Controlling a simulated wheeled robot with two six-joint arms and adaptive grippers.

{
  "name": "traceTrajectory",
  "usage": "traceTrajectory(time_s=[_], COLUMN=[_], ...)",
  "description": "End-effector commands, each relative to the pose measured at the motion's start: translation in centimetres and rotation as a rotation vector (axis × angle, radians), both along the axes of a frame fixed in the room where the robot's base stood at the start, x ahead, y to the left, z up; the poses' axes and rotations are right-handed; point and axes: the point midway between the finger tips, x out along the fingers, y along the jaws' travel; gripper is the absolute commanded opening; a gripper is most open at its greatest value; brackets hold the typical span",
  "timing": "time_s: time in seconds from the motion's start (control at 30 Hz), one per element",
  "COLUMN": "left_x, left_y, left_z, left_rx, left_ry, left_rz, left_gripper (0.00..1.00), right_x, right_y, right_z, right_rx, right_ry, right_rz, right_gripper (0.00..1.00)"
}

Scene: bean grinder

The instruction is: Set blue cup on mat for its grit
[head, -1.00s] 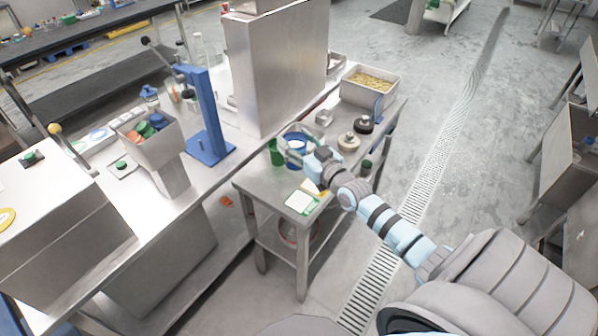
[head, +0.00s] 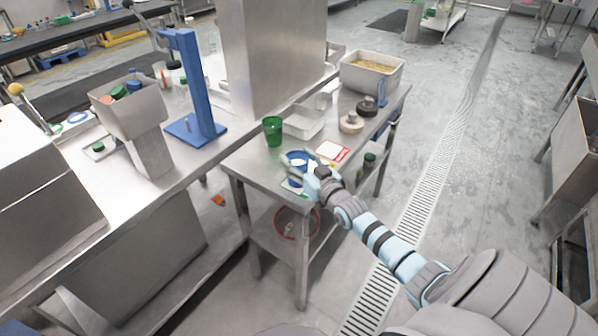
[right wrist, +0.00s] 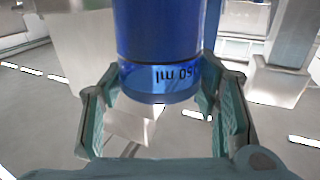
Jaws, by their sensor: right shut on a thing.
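The blue cup (head: 295,156) is held in my right gripper (head: 298,167) at the front of the small steel table. In the right wrist view, the cup (right wrist: 160,50) stands between the two fingers (right wrist: 157,80), with "50 ml" printed near its clear bottom. A mat with a green edge (head: 291,188) lies near the table's front edge, partly hidden by the cup and gripper. A mat with a red edge (head: 332,151) lies to the right. I cannot tell whether the cup touches the table. My left gripper is out of view.
A green cup (head: 272,131) stands behind and left of the blue cup. A white tray (head: 304,123) is behind it. Two round weight-like pieces (head: 351,122) and a grain bin (head: 371,75) stand toward the back right. A blue stand (head: 197,95) is on the left bench.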

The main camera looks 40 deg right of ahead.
Motion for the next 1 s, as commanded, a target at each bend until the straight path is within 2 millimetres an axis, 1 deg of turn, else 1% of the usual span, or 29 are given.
traceTrajectory(time_s=[0.03,0.2,0.33,0.37,0.4,0.47,0.5,0.77,0.83,0.87,0.93,1.0], left_x=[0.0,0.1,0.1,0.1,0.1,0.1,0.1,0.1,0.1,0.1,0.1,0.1], left_y=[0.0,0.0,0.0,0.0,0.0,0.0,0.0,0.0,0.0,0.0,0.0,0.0], left_z=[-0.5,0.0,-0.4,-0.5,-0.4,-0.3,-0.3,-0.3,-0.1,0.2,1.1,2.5], left_rx=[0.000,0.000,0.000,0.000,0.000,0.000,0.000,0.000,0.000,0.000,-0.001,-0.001], left_ry=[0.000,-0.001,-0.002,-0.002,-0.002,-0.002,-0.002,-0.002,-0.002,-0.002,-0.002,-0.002], left_rz=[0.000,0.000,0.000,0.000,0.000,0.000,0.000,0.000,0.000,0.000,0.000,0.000], left_gripper=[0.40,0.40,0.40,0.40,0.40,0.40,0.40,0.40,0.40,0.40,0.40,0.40], right_x=[0.0,0.0,0.0,0.0,0.0,0.0,0.0,0.0,0.0,0.0,-0.6,-1.7], right_y=[0.0,0.0,0.0,0.0,0.0,0.0,0.0,0.0,0.0,0.0,0.1,0.2], right_z=[-0.5,0.0,-0.4,-0.5,-0.4,-0.3,-0.3,-0.3,0.0,0.2,0.4,0.6], right_rx=[0.000,0.000,0.000,0.000,0.000,0.000,0.000,0.000,0.000,0.000,0.000,0.001], right_ry=[-0.002,-0.001,-0.001,-0.001,-0.001,-0.001,-0.001,-0.001,-0.001,-0.001,0.001,0.003], right_rz=[0.000,0.000,0.000,0.000,0.000,0.000,0.000,0.000,0.000,0.000,0.000,0.000], right_gripper=[0.28,0.28,0.27,0.57,0.63,0.73,0.75,0.75,0.75,0.75,0.75,0.75])
